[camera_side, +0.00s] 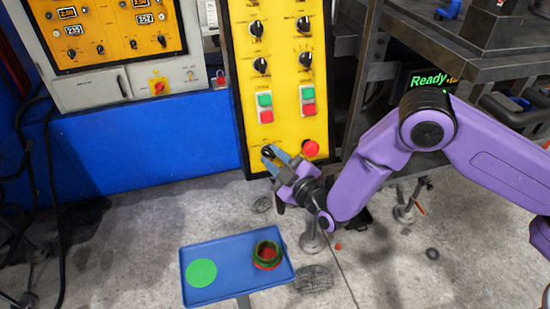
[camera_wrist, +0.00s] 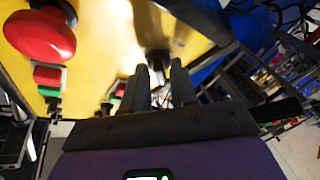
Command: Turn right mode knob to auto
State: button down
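The yellow control panel (camera_side: 282,90) carries black knobs in two columns. The right column has an upper knob (camera_side: 303,23) and a lower knob (camera_side: 305,60); their labels are too small to read, so I cannot tell which is the mode knob. Another black knob (camera_side: 267,152) sits low on the panel's left side. My gripper (camera_side: 272,160) is at this low knob, well below the right-column knobs. In the wrist view, my gripper (camera_wrist: 160,72) has its fingers apart, with a dark knob (camera_wrist: 156,58) at the gap between the tips. Contact is unclear.
A round red button (camera_side: 311,148) is close to my gripper's right; it looms at the upper left of the wrist view (camera_wrist: 40,35). Green and red push buttons (camera_side: 307,100) are above. A blue tray (camera_side: 222,286) stands below. A metal rack (camera_side: 372,70) is at the right.

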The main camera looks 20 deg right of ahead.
jog(key=shift+m, duration=0.4)
jog(key=m, duration=0.1)
jog(key=m+t+h, duration=0.1)
jog(key=m, duration=0.1)
jog(key=m+h, duration=0.1)
jog(key=shift+s+a+f+m+t, duration=0.1)
jog(key=shift+a+m+t, duration=0.2)
jog(key=shift+m, duration=0.1)
jog(key=shift+a+m+g+h, duration=0.2)
jog(key=shift+m+h, duration=1.4)
jog(key=shift+m, duration=1.5)
jog(key=shift+a+m+g+h, duration=0.15)
jog(key=shift+m+g+h, duration=0.2)
jog(key=shift+m+h, duration=2)
jog(key=shift+a+m+g+h, duration=0.2)
jog(key=shift+m+h, duration=0.65)
jog(key=shift+m, duration=3)
jog(key=shift+d+r, duration=0.1)
jog(key=shift+r, duration=0.1)
jog(key=c, duration=1.2)
grip_release()
jog(key=shift+w+d, duration=0.1)
jog(key=shift+w, duration=0.15)
